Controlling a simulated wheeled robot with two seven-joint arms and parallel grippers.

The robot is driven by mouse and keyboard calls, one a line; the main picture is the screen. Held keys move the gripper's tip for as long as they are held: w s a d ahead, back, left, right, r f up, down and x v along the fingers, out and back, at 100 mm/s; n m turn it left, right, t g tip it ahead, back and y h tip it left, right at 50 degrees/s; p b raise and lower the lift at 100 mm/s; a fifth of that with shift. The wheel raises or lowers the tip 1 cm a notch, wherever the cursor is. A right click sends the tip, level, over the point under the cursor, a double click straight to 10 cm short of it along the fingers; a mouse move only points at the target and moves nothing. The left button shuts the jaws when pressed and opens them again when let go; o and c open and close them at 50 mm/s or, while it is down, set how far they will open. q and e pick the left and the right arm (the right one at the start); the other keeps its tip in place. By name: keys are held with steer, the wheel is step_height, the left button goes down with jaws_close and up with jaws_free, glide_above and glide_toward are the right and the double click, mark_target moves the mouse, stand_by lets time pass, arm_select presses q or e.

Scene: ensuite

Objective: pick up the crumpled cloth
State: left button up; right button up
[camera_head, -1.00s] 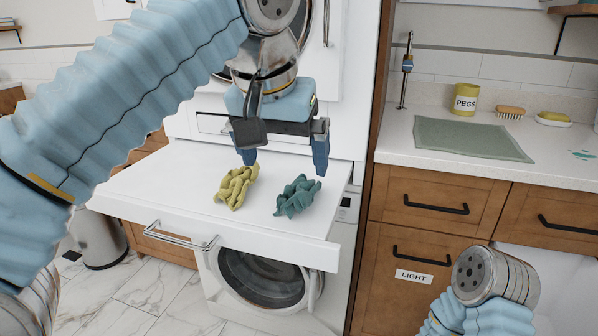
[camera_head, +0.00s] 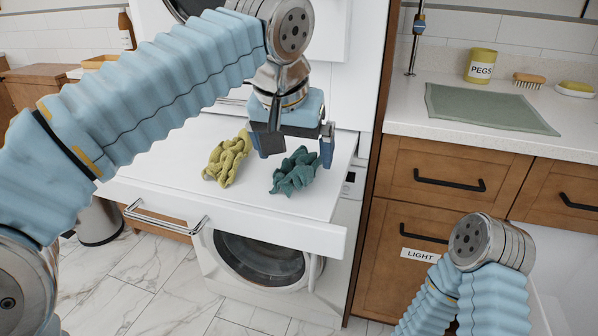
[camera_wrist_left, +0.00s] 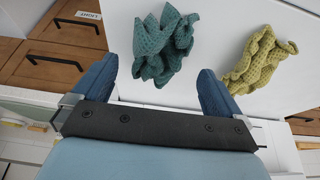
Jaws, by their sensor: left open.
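A crumpled teal cloth (camera_head: 295,174) lies on the white pull-out shelf (camera_head: 170,180). A crumpled yellow cloth (camera_head: 227,159) lies on the shelf to its left. My left gripper (camera_head: 297,148) is open and pointed down at the teal cloth, its fingers to either side of the cloth's far part in the head view. In the left wrist view, the teal cloth (camera_wrist_left: 163,46) shows between and beyond the open fingers, and the yellow cloth (camera_wrist_left: 262,60) is outside them to the right. I cannot tell whether the fingers touch the teal cloth. My right gripper is out of view.
A washing machine (camera_head: 262,260) stands under the shelf, and the shelf has a metal front handle (camera_head: 165,220). At right, a counter (camera_head: 400,122) holds a green mat (camera_head: 485,108), a pegs tin (camera_head: 481,66), a brush (camera_head: 527,80) and a soap dish. The shelf's left part is clear.

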mark_target(297, 158)
arm_select(q)
steer(key=x, duration=0.3)
steer(key=shift+w+f, duration=0.15)
steer(key=c, duration=1.1)
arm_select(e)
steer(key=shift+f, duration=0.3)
